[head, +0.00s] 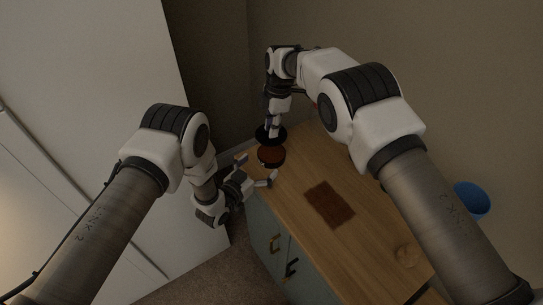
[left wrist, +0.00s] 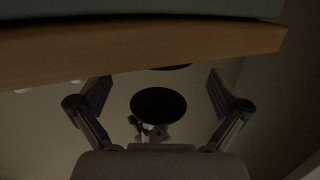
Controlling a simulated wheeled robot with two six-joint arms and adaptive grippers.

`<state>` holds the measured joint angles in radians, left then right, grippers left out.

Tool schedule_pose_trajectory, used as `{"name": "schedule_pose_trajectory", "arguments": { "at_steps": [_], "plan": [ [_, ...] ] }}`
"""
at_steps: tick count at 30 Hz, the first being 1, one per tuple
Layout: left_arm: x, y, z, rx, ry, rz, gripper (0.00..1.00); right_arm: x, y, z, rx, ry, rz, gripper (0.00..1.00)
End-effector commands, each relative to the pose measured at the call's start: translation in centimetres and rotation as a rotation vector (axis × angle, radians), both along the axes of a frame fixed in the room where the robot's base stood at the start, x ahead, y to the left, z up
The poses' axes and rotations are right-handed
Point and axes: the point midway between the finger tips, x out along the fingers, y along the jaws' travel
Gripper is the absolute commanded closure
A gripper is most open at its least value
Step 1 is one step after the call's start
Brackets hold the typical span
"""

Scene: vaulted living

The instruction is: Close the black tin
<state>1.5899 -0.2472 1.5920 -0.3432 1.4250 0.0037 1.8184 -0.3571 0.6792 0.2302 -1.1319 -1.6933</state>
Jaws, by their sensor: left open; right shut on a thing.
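The black tin (head: 271,157) stands open at the far corner of the wooden cabinet top, with brown showing inside it. Its black lid (head: 277,132) is in my right gripper (head: 272,128), just beyond and apart from the tin in the head view. In the left wrist view the lid is a dark disc (left wrist: 158,103). A dark sliver beside the wooden edge there looks like the tin (left wrist: 172,67). My left gripper (head: 257,169) is open at the near left side of the tin, its fingers spread. I cannot tell whether they touch it.
The cabinet top (head: 300,180) also bears a dark brown mat (head: 330,204) and a round wooden thing (head: 407,254). A blue container (head: 471,199) is at the right by the wall. A white panel (head: 100,60) rises at the left.

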Motion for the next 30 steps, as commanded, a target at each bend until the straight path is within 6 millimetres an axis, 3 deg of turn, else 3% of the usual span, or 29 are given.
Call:
{"name": "schedule_pose_trajectory", "arguments": {
  "at_steps": [9, 19, 20, 24, 26, 30],
  "plan": [
    [4.1, -2.7, -0.7, 0.000, -0.001, 0.001, 0.00, 0.0, 0.0, 0.0, 0.000, 0.000, 0.000, 0.99],
    [4.6, -3.0, -0.8, 0.001, 0.001, 0.001, 0.00, 0.0, 0.0, 0.0, 0.000, 0.000, 0.000, 0.99],
    [4.6, -3.0, -0.8, 0.001, 0.001, 0.001, 0.04, 0.0, 0.0, 0.0, 0.000, 0.000, 0.000, 0.99],
    [4.5, -3.0, -0.8, 0.001, 0.001, 0.001, 0.53, 0.0, 0.0, 0.0, 0.000, 0.000, 0.000, 0.99],
    [4.5, -3.0, -0.8, 0.001, 0.001, 0.001, 0.71, 0.0, 0.0, 0.0, 0.000, 0.000, 0.000, 0.99],
    [4.5, -3.0, -0.8, 0.000, 0.000, 0.001, 0.71, 0.0, 0.0, -0.9, 0.000, 0.001, 0.000, 0.99]
  ]
}}
